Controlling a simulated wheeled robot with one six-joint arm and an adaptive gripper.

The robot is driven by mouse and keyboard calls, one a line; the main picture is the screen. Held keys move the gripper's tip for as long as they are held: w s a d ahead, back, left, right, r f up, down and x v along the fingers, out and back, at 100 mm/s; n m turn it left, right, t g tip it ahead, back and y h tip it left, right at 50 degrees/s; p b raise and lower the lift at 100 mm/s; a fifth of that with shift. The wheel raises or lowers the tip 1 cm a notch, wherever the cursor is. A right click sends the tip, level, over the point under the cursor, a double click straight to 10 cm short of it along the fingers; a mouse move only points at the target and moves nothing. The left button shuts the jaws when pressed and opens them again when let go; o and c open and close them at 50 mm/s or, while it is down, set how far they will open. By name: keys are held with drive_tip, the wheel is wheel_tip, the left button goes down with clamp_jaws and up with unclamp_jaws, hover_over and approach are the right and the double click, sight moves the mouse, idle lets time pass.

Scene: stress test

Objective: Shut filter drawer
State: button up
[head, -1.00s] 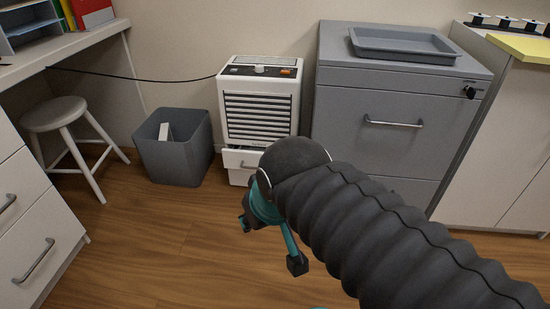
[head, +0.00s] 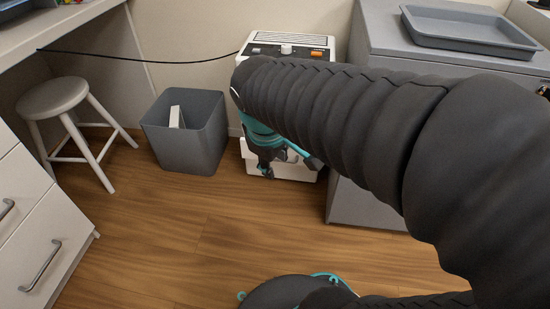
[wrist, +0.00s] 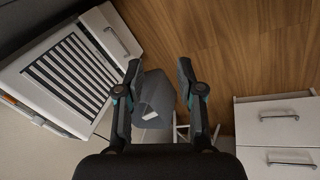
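The white appliance (head: 290,47) with a slatted front stands against the wall, mostly hidden behind my arm. Its filter drawer (head: 288,173) is at the bottom and sticks out; my gripper and arm cover part of it. In the wrist view the appliance is at the left, with its louvres (wrist: 68,75) and the drawer (wrist: 112,32) with a metal handle (wrist: 116,40). My gripper (head: 285,162) hangs in front of the drawer area. In the wrist view my gripper (wrist: 158,75) is open, with nothing between the fingers. Whether it touches the drawer I cannot tell.
A grey waste bin (head: 184,145) stands left of the appliance, with a white stool (head: 52,97) farther left. A grey cabinet (head: 365,200) with a tray (head: 470,29) is at the right. White drawers (head: 30,250) are at the near left. Floor between is clear.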

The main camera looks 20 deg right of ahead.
sight(278, 160)
drive_tip(key=w+d+f+n+g+h, duration=0.2)
drive_tip(key=w+d+f+n+h, duration=0.15)
drive_tip(key=w+f+n, duration=0.5)
drive_tip(key=w+d+f+n+g+h, duration=0.2)
drive_tip(key=w+f+n+h, duration=0.3)
drive_tip(key=w+n, duration=0.5)
drive_tip(key=w+a+f+n+t+h, duration=0.1)
drive_tip(key=w+f+n+h, duration=0.1)
drive_tip(key=w+f+n, duration=0.4)
drive_tip(key=w+a+f+n+t+h, duration=0.15)
drive_tip(key=f+n, duration=0.25)
drive_tip(key=f, duration=0.5)
drive_tip(key=w+f+n+t+h, duration=0.2)
drive_tip(key=w+f+n, duration=0.25)
drive_tip(key=f, duration=0.25)
drive_tip(key=shift+n+g, duration=0.25)
drive_tip(key=shift+n, duration=0.25)
drive_tip(key=x, duration=0.9)
drive_tip(key=b+x, duration=0.1)
drive_tip(key=x, duration=0.3)
drive_tip(key=shift+s+d+f, duration=0.2)
drive_tip(key=shift+s+d, duration=0.05)
drive_tip(key=shift+s, duration=0.05)
clamp_jaws()
